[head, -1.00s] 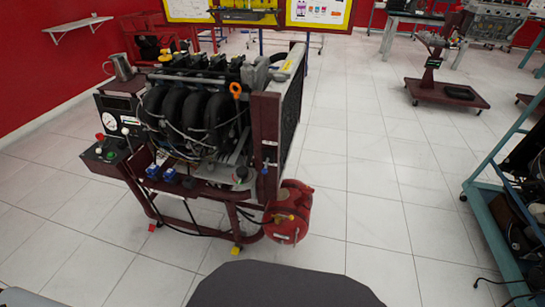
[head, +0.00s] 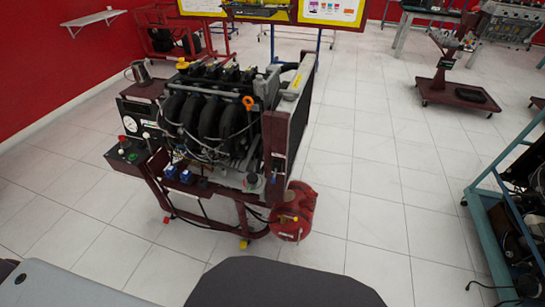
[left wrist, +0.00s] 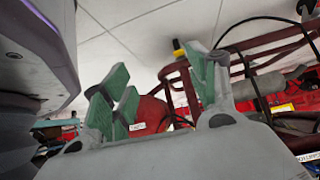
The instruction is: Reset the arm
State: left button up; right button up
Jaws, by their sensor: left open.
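My left gripper (left wrist: 158,85) is open in the left wrist view. Its grey fingers with green pads stand apart, and nothing is seen held between them. Behind the fingers show a red rounded tank (left wrist: 150,112) and dark red frame tubes (left wrist: 245,50); the gap to them is hard to judge. In the head view a grey part of my left arm (head: 60,287) lies at the lower left; the left fingers do not show there. My right arm and gripper are in neither view.
An engine trainer (head: 274,140) on a dark red frame stands ahead, with a red tank (head: 293,212) low at its right. A teal rack (head: 476,215) stands at the right edge. A red wheeled stand (head: 441,92) is farther back. White tiled floor between them is clear.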

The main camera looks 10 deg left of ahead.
pick_arm(q)
jog(key=s+d+r+g+p, duration=0.2)
jog(key=s+r+g+p, duration=0.2)
jog(key=s+r+p, duration=0.3)
jog(key=s+d+r+g+y+p, duration=0.1)
jog(key=s+r+g+p, duration=0.3)
jog(key=p, duration=1.2)
jog(key=shift+s+d+r+m+p, duration=0.4)
jog(key=shift+s+r, duration=1.35)
jog(key=shift+r, duration=0.4)
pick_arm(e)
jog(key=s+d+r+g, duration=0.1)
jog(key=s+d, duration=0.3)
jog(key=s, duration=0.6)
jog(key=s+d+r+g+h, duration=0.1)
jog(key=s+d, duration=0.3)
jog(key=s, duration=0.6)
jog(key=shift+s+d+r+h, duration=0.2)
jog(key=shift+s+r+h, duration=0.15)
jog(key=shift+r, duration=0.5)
pick_arm(q)
grip_shut()
